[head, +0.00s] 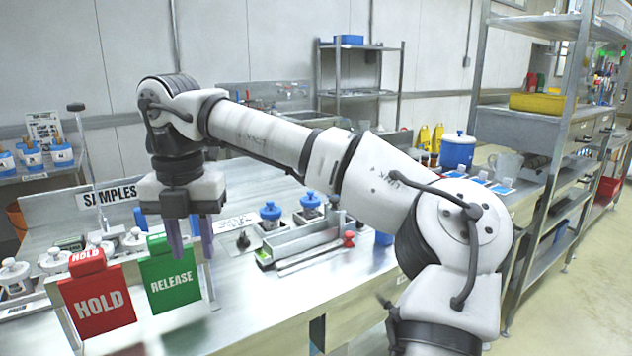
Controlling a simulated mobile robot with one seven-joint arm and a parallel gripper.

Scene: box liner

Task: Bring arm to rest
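My arm reaches from the lower right up and across to the left in the head view. My gripper (190,240) hangs pointing down at the left, in front of the metal worktable (270,315). Its two purple fingers are apart, and I see nothing held between them. The fingertips are near the green RELEASE sign (171,276) and appear to its upper right; I cannot tell how far apart in depth. The red HOLD sign (98,302) stands left of it.
Blue-topped containers (270,212) and a metal tray (305,238) sit mid-table. A blue drum (458,152) is behind my arm. Metal shelving (548,128) stands right. The front table surface is largely clear.

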